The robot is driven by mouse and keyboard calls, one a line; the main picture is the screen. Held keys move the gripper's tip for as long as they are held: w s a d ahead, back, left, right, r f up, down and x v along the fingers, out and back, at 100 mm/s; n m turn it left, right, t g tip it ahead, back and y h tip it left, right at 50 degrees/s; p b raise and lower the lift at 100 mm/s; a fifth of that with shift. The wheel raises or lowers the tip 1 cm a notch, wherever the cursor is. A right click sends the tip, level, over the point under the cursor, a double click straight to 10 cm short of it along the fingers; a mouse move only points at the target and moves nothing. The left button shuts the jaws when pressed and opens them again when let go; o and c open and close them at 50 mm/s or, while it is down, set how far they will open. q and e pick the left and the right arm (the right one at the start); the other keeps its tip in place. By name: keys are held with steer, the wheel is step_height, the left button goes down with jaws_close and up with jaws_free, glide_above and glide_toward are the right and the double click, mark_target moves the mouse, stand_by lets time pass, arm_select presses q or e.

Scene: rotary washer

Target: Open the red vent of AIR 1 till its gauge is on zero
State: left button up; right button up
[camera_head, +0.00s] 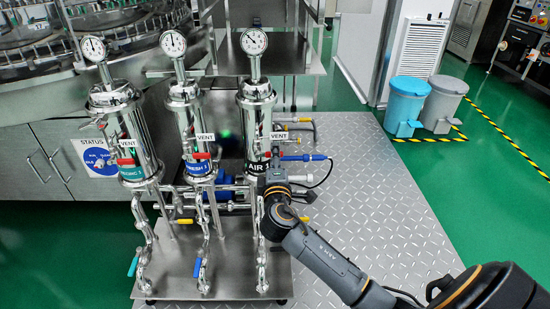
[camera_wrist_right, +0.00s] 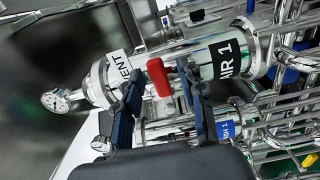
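The AIR 1 housing (camera_head: 257,110) is the rightmost of three upright steel filter housings, and its black AIR 1 label also shows in the right wrist view (camera_wrist_right: 226,57). Its round white gauge (camera_head: 254,41) is on top; the reading is too small to tell. The gauge is at the left in the wrist view (camera_wrist_right: 56,100). The red vent handle (camera_wrist_right: 158,77) sits beside the white VENT tag (camera_wrist_right: 120,65). My right gripper (camera_wrist_right: 162,84) is open, with its fingers on either side of the red handle and visible gaps. My left gripper is not in view.
Two other housings with gauges stand to the left, labelled in blue (camera_head: 198,167) and green (camera_head: 132,172). A blue-handled valve (camera_head: 303,157) and pipes are close to my right gripper. Blue (camera_head: 405,105) and grey (camera_head: 440,103) bins stand at the back right.

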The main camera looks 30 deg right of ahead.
steer(key=shift+x, duration=0.75)
jaws_close()
